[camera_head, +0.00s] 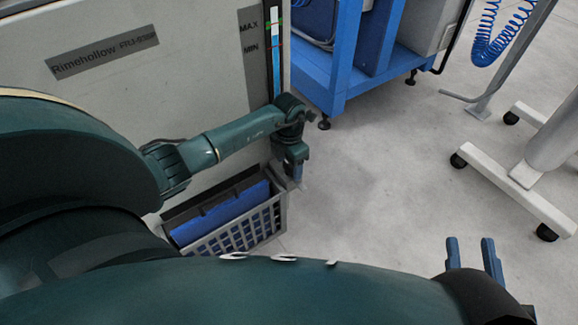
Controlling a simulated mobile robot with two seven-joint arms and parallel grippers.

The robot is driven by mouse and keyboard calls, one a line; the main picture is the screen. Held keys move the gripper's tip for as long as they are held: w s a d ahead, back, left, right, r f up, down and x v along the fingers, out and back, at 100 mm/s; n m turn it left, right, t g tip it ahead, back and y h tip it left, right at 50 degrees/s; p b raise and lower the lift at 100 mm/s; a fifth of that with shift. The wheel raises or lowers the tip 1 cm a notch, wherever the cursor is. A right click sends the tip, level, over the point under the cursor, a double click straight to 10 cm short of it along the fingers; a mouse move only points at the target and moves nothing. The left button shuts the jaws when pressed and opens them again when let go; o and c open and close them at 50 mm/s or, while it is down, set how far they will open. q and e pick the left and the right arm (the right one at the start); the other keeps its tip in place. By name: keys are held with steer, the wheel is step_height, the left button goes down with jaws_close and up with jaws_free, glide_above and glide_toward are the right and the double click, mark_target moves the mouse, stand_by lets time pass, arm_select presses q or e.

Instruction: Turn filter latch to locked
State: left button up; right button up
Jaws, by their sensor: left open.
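A light grey machine cabinet (195,65) with a Rimehollow label fills the upper left. I cannot make out a filter latch on it; my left arm covers part of its front. Low on the cabinet, a blue panel (222,212) shows behind or inside a grey slatted basket (240,236). My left gripper (296,180) is open and points down beside the cabinet's right edge, near the basket's upper right corner. I cannot tell whether it touches anything. My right gripper (471,243) is at the lower right, its two blue fingers apart, empty over the floor.
A level gauge (273,50) marked MAX and MIN runs down the cabinet's right edge. A blue frame (340,85) stands behind it. A white wheeled stand (520,180) is at the right. The grey floor (385,165) between them is clear.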

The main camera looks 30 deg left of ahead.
arm_select(q)
steer(key=shift+f, duration=0.15)
steer(key=shift+c, duration=0.2)
jaws_close()
stand_by(0.5)
